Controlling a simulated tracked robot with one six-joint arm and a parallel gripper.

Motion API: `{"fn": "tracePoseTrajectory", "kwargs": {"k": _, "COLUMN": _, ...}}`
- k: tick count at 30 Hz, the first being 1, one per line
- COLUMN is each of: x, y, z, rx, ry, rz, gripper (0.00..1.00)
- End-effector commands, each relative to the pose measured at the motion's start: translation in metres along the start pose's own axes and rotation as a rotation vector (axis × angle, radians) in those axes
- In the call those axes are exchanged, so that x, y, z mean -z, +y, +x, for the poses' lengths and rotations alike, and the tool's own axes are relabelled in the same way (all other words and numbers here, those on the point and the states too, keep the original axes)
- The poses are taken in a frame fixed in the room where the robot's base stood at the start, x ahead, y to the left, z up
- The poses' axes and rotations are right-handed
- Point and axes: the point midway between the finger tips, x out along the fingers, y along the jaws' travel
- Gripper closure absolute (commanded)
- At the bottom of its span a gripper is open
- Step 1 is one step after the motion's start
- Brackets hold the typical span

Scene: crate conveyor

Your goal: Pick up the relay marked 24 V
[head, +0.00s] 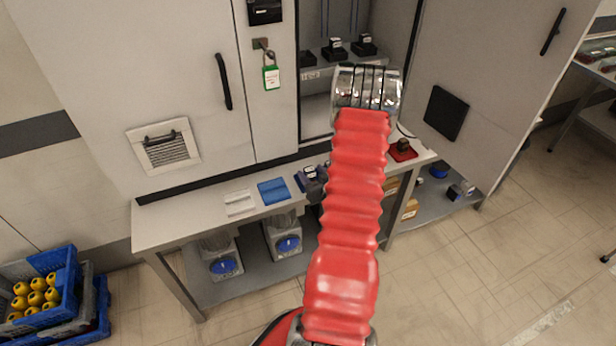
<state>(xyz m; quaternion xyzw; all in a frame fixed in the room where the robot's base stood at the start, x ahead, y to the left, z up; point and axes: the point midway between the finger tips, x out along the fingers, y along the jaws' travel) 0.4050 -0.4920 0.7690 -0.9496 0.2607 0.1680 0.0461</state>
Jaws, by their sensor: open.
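Small dark blocks that look like relays stand on black bases on the shelf inside the open cabinet: one in the middle (335,44) and one to the right (365,40). A black base (308,58) is left of them. Another dark block (403,145) sits on a red mat (402,154) on the bench. No marking is readable, so I cannot tell which is 24 V. My red-sleeved arm rises across the middle to a chrome joint and hides part of the cabinet and bench. I cannot make out my gripper's fingers.
The bench (165,222) carries a blue cloth (273,191), a white item (239,203) and a blue-grey device (311,179) partly behind my arm. The open cabinet door (465,85) stands to the right. Blue crates (62,263) with yellow items are at lower left.

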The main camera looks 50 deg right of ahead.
Motion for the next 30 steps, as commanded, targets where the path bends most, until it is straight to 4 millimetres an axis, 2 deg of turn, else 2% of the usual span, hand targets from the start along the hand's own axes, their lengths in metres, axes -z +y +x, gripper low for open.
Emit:
{"fn": "tracePoseTrajectory", "kwargs": {"k": 8, "x": 0.002, "y": -0.009, "z": 0.029, "rx": 0.003, "ry": 0.001, "rz": -0.002, "gripper": 0.52}}
{"fn": "tracePoseTrajectory", "kwargs": {"k": 14, "x": 0.002, "y": -0.008, "z": 0.049, "rx": 0.001, "ry": 0.000, "rz": 0.000, "gripper": 0.52}}
{"fn": "tracePoseTrajectory", "kwargs": {"k": 30, "x": 0.002, "y": -0.008, "z": 0.051, "rx": 0.000, "ry": 0.000, "rz": 0.000, "gripper": 0.52}}
